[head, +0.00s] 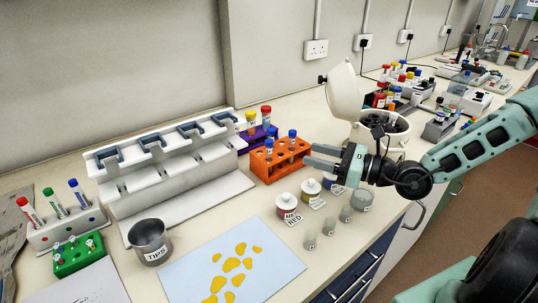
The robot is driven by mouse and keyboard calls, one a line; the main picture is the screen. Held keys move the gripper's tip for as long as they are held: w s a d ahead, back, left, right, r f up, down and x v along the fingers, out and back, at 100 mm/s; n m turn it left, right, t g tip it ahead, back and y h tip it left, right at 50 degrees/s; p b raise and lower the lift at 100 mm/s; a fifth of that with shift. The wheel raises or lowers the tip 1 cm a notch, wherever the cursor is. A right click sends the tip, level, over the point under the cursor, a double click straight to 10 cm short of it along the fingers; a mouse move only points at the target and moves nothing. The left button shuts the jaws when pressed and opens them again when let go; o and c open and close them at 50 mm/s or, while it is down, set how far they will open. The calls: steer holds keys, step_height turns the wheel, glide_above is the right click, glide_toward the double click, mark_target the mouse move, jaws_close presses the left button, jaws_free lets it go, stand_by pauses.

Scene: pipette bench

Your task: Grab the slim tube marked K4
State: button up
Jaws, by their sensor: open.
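Several capped slim tubes stand in racks; their labels are too small to read, so I cannot tell which is K4. Two blue-capped tubes, one at the back (292,142) and one at the front (269,149), stand in the orange rack (272,172). A yellow-capped tube (251,123) and a red-capped tube (266,117) stand in the purple rack (259,138) behind it. Red-, green- and blue-capped tubes (54,203) lean in the white rack (70,231) at left. My gripper (318,156) is open and empty, just right of the orange rack, fingers pointing left towards it.
A white pipette stand (165,165) is behind. A grey TIPS cup (149,240), a green rack (78,258) and a light blue sheet with yellow patches (210,260) lie in front. Small jars (286,203) stand below my gripper; a cream centrifuge (345,95) is behind it.

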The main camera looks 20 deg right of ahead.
steer(key=p, duration=0.1)
glide_toward(268, 140)
steer(key=x, duration=0.5)
steer(key=p+x, duration=0.1)
steer(key=x, duration=0.2)
steer(key=shift+w+a, duration=0.2)
steer(key=shift+a, duration=0.15)
steer(key=shift+w+a+f, duration=0.1)
steer(key=shift+w+a, duration=0.25)
steer(key=shift+w, duration=0.1)
jaws_close()
